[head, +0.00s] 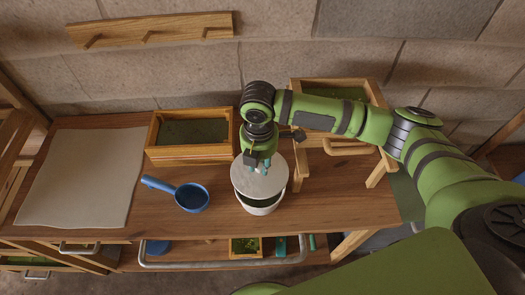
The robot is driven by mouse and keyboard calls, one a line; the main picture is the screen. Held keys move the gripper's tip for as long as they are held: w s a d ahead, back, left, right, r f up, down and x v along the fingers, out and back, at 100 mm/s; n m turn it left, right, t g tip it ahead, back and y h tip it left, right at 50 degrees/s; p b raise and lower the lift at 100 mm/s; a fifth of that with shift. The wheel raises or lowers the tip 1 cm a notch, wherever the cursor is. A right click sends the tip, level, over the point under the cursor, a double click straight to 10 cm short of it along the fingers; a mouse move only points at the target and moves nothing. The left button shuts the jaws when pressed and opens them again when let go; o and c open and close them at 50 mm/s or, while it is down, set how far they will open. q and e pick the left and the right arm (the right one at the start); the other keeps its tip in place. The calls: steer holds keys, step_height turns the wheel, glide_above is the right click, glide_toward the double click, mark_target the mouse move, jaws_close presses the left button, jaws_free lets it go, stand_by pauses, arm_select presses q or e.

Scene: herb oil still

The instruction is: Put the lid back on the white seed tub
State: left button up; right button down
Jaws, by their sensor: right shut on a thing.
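The white seed tub (262,209) stands on the wooden bench, with dark green contents showing at its front inside the rim. The round pale grey lid (262,182) is over the tub, covering its back part and leaving the front of the opening in view. I cannot tell whether the lid touches the rim. My right gripper (257,165) points down at the lid's upper left and is shut on the lid. Its fingertips are small and partly hidden by its own body. My left gripper is not in view.
A blue ladle (190,196) lies left of the tub. A wooden box with green contents (191,152) stands behind it. A beige mat (82,178) covers the bench's left part. A wooden stand (335,140) is behind my right arm. A metal rail (222,264) runs below the front edge.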

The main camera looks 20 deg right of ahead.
mark_target(260, 175)
steer(key=shift+f+b, duration=2.05)
steer(key=shift+b, duration=0.3)
steer(key=shift+f, duration=0.95)
steer(key=shift+r+p, duration=0.1)
steer(key=shift+p, duration=0.65)
steer(key=shift+f+p, duration=0.2)
steer(key=shift+p, duration=0.15)
steer(key=shift+p, duration=0.4)
stand_by(0.4)
steer(key=shift+c, duration=2.4)
jaws_free()
